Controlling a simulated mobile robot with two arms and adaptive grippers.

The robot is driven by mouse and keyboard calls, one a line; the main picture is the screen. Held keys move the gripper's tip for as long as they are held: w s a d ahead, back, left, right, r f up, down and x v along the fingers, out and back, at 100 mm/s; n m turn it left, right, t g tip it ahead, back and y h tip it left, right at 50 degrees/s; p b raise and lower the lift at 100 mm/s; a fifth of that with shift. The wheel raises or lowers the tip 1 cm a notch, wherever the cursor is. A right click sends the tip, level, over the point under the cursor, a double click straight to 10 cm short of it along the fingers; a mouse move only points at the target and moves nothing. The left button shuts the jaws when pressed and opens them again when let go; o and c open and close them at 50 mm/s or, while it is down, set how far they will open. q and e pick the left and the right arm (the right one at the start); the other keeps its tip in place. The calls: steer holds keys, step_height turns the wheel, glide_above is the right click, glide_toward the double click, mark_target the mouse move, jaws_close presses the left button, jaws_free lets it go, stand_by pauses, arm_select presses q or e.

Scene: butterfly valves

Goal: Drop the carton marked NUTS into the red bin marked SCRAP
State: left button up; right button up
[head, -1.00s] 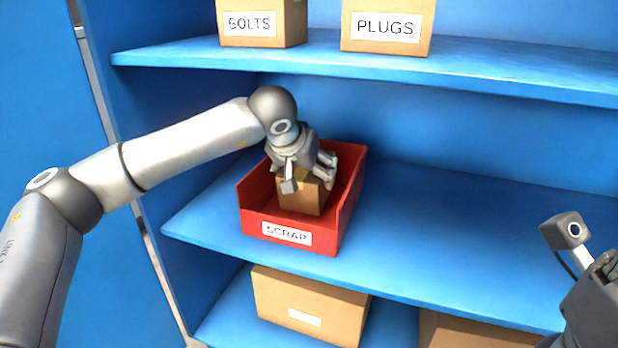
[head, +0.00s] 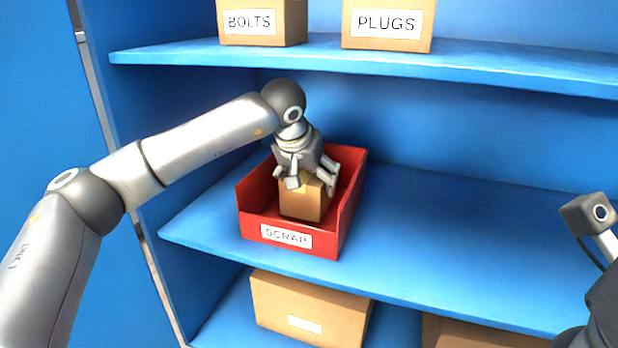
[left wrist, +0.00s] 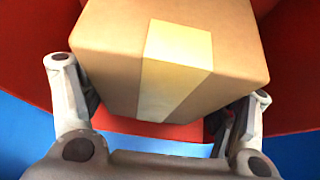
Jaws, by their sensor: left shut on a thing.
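The small brown carton (head: 302,204) is inside the red bin marked SCRAP (head: 348,208) on the middle blue shelf, between the bin's walls. No NUTS marking shows on the faces I see. My left gripper (head: 312,184) reaches down into the bin from above and is shut on the carton, a finger on either side. The left wrist view shows the carton's taped face (left wrist: 115,60) filling the space between the fingers (left wrist: 160,108). I cannot tell whether the carton touches the bin floor. Of my right arm only a wrist part shows at the right edge.
Cartons marked BOLTS (head: 262,24) and PLUGS (head: 388,24) stand on the upper shelf (head: 400,62), above my left arm. More cartons (head: 310,308) sit on the lower shelf. The middle shelf (head: 440,235) is bare to the right of the bin.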

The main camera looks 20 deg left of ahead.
arm_select(q)
steer(key=shift+f, duration=0.3)
steer(key=o, duration=1.5)
steer(key=shift+o, duration=0.2)
steer(key=shift+f, duration=0.1)
